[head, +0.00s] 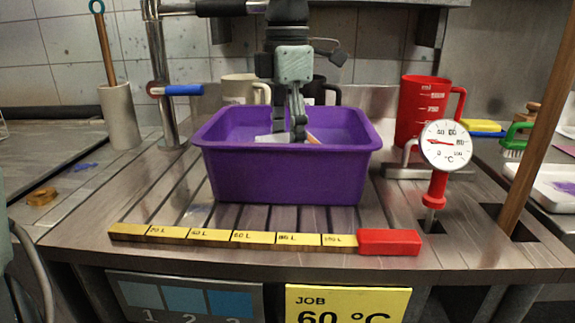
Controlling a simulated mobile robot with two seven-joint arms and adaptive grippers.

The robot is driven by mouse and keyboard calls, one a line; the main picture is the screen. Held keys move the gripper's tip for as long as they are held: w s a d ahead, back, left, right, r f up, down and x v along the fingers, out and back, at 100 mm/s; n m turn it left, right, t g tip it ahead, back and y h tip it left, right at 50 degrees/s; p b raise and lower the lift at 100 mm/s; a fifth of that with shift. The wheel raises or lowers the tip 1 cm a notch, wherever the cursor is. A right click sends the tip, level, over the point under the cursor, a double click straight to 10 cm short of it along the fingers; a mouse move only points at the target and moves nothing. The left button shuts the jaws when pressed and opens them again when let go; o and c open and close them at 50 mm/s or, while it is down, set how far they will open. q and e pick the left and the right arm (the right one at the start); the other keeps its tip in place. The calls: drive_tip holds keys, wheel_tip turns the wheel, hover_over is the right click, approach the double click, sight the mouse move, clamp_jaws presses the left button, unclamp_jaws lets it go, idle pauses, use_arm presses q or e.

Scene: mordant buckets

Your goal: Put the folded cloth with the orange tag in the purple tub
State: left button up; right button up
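The purple tub (282,178) stands upright on the slatted metal bench in the middle of the head view. One of my grippers (292,138) points straight down into it from the top; the view does not show from which side its arm comes. Its fingers look close together, with the tips near the height of the tub's front rim. A pale cloth (265,139) with an orange part (313,138) shows around the fingertips, inside the tub's outline. The front wall hides its lower part, and whether the fingers grip it is unclear. My other gripper is out of view.
A yellow ruler bar with a red end (388,242) lies in front of the tub. A red jug (418,108) and a dial thermometer (446,146) stand right. Mugs (240,90) stand behind. A tap post (168,125) and a pot with a stick (119,118) stand left.

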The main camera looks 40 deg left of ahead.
use_arm(q)
drive_tip(key=shift+f, duration=0.3)
wheel_tip(320, 180, down, 4)
drive_tip(key=shift+f, duration=0.1)
